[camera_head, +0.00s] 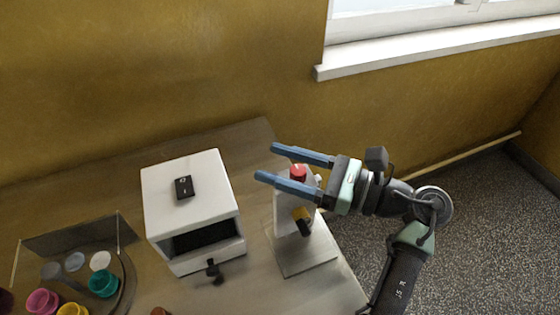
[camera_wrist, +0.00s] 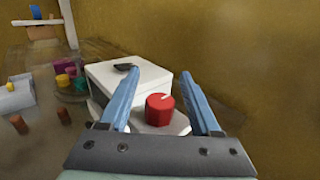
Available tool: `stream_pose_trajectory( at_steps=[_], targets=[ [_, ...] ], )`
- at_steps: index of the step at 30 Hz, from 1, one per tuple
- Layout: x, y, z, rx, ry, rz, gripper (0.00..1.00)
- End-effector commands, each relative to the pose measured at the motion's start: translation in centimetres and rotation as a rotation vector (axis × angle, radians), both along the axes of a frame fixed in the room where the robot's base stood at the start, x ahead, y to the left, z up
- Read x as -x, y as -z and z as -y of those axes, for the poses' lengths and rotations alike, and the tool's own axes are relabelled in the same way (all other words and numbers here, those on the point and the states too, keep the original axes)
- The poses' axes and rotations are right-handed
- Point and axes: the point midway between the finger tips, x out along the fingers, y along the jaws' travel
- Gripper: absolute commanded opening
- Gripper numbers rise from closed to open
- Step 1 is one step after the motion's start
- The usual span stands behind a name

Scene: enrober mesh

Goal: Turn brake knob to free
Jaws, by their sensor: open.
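The red brake knob (camera_head: 299,171) sits on top of a white upright stand (camera_head: 285,212) on a pale base plate at the table's right end. In the wrist view the red knob (camera_wrist: 159,109) shows a white pointer line on its top, directed toward the upper right. My gripper (camera_head: 265,162) is open, with its two blue fingers reaching left above the stand. In the wrist view the knob appears between the fingers, nearer the left one. I cannot tell contact; the fingers look apart from it. The setting marks around the knob are not readable.
A white box (camera_head: 185,185) with a black rocker switch (camera_head: 184,187) and a dark front opening stands left of the stand. A curved clear guard and several coloured cups (camera_head: 103,283) are at lower left. The yellow wall and window sill (camera_head: 420,45) are behind.

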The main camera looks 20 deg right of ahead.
Motion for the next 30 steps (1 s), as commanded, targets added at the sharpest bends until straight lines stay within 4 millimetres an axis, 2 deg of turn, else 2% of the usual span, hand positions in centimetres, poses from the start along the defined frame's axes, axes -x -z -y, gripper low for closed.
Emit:
stream_pose_trajectory(
  at_steps=[5, 18, 24, 30],
  targets=[
    [1.2, 0.2, 1.5, 0.001, 0.006, 0.001, 0.64],
    [7.3, 0.2, 8.2, 0.001, 0.003, 0.001, 0.64],
    [8.5, 0.1, 9.4, 0.001, 0.001, 0.001, 0.64],
    [8.7, 0.0, 9.6, 0.0, -0.001, 0.0, 0.64]
  ],
)
